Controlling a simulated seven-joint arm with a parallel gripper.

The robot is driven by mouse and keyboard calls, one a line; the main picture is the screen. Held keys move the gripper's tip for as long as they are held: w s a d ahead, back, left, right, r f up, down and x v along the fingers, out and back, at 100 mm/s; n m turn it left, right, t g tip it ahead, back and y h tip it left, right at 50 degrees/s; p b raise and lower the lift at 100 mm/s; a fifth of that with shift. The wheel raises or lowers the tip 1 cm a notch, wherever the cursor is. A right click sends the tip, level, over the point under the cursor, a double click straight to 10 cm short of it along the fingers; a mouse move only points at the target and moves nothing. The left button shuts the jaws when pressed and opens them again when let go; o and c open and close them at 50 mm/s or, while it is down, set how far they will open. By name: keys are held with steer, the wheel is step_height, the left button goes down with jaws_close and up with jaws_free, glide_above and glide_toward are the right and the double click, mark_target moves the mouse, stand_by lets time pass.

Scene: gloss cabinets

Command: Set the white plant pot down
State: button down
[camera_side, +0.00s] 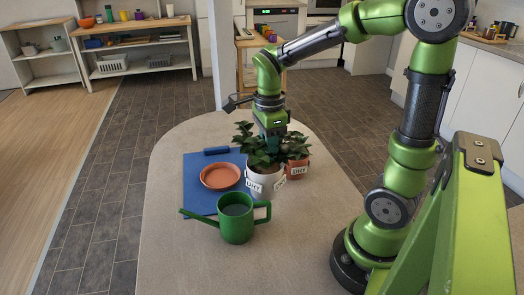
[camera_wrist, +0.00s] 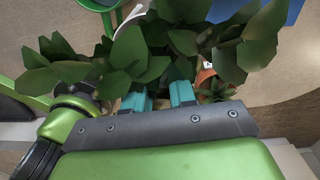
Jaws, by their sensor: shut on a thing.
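The white plant pot (camera_side: 266,184) holds a leafy green plant and carries a label reading "DHY". It is among the objects on the rounded table, to the right of the blue clipboard. My gripper (camera_side: 272,140) comes down from above into its leaves and is shut on the pot; the leaves hide the exact contact. I cannot tell whether the pot's base touches the table. In the wrist view the teal fingers (camera_wrist: 159,97) show below the leaves (camera_wrist: 165,40), and the pot is mostly hidden. A terracotta pot (camera_side: 298,172) with a plant stands close behind it on the right.
A terracotta saucer (camera_side: 220,177) lies on the blue clipboard (camera_side: 198,163). A green watering can (camera_side: 236,222) stands in front, its spout pointing left. The table (camera_side: 190,265) is clear at the front and on the front right. Shelves stand at the back left.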

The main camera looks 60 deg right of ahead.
steer(key=shift+w+a, duration=0.15)
steer(key=shift+w, duration=0.25)
steer(key=shift+w+d+n, duration=0.2)
steer(key=shift+w+n, duration=0.3)
steer(key=shift+w, duration=0.25)
steer(key=w+d+f, duration=0.1)
steer(key=w+f, duration=0.1)
steer(key=w, duration=0.5)
steer(key=w+d+f, duration=0.1)
steer(key=w+f, duration=0.2)
steer(key=w, duration=0.5)
steer(key=shift+d, duration=0.35)
steer(key=shift+f, duration=0.15)
steer(key=c, duration=0.9)
jaws_free()
steer(key=shift+c, duration=0.2)
